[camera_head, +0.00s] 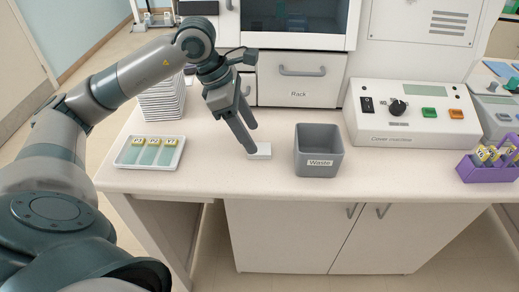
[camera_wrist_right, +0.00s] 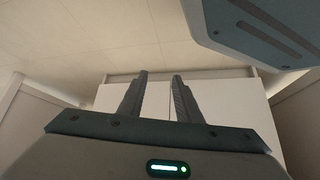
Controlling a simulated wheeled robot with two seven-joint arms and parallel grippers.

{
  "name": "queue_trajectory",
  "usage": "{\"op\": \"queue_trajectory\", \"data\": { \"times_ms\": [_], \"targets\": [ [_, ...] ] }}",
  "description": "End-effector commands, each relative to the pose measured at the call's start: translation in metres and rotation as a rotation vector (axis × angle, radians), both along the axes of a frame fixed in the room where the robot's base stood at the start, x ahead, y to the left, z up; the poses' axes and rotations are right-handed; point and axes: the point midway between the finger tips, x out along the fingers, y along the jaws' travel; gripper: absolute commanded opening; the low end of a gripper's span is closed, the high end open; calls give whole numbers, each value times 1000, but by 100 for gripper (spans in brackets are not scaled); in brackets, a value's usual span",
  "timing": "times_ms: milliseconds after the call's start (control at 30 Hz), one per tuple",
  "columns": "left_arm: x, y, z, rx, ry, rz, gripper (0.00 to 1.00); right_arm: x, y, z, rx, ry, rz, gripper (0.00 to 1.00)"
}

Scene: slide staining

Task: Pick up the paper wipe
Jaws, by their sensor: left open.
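The paper wipe (camera_head: 263,153) looks like a small flat white block on the counter, left of the waste bin. My left gripper (camera_head: 252,139) points down at it from above and behind, its two fingers apart. One fingertip covers the wipe's left part in the picture; I cannot tell whether it touches. Nothing shows held between the fingers. My right gripper (camera_wrist_right: 160,74) shows only in its wrist view, with its two fingers apart and nothing between them.
A grey waste bin (camera_head: 319,165) stands just right of the wipe. A white tray with labelled slides (camera_head: 122,160) lies to the left, before stacked white trays (camera_head: 161,103). A control box (camera_head: 410,134) and purple slide rack (camera_head: 487,172) stand to the right.

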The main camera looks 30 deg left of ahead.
Motion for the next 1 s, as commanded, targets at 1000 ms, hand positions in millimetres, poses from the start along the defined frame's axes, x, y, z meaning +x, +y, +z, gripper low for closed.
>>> {"op": "queue_trajectory", "data": {
  "times_ms": [1000],
  "targets": [
    [12,-11,-45,-1,1,0,57,-59,-26,-26,-52,160,-2,31]
  ]
}}
